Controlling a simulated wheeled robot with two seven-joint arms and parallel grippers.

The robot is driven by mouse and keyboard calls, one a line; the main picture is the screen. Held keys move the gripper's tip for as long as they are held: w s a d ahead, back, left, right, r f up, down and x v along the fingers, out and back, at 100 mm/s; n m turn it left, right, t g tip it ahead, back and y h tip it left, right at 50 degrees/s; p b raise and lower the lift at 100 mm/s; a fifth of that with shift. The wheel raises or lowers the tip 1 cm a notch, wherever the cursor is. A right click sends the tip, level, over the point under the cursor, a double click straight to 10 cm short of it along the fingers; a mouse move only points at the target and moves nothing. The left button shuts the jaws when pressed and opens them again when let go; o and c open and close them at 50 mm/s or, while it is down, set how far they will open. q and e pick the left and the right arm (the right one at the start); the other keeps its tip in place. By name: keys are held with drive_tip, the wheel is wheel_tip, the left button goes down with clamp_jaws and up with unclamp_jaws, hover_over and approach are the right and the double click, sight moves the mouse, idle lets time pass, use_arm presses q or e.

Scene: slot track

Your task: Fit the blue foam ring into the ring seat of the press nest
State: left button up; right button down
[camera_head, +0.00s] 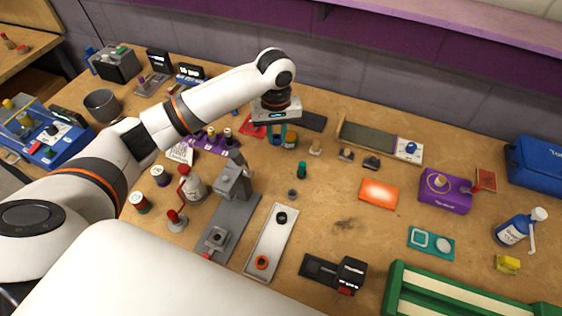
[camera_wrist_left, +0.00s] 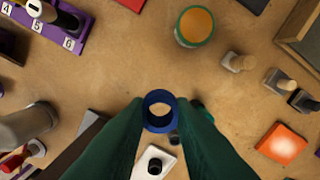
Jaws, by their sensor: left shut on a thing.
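The blue foam ring (camera_wrist_left: 159,127) is between the fingertips of my left gripper (camera_wrist_left: 160,113) in the left wrist view, its round opening facing the camera. In the head view my left gripper (camera_head: 277,134) points down over the back middle of the table, and the ring is small and partly hidden between its fingers. The ring seat cannot be made out clearly. My right gripper is not in view.
A long white plate (camera_head: 264,248) with a black piece and an orange ring lies right of the grey fixture. A red-and-grey bottle (camera_head: 192,184) stands left of it. A green-rimmed orange cup (camera_wrist_left: 195,27) is near my gripper.

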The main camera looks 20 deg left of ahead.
sight(277, 166)
use_arm(q)
wheel_tip(277, 166, down, 10)
drive_tip(key=shift+f+p, duration=0.15)
drive_tip(key=shift+p, duration=0.4)
drive_tip(key=shift+f, duration=0.1)
drive_tip(key=o, duration=0.9)
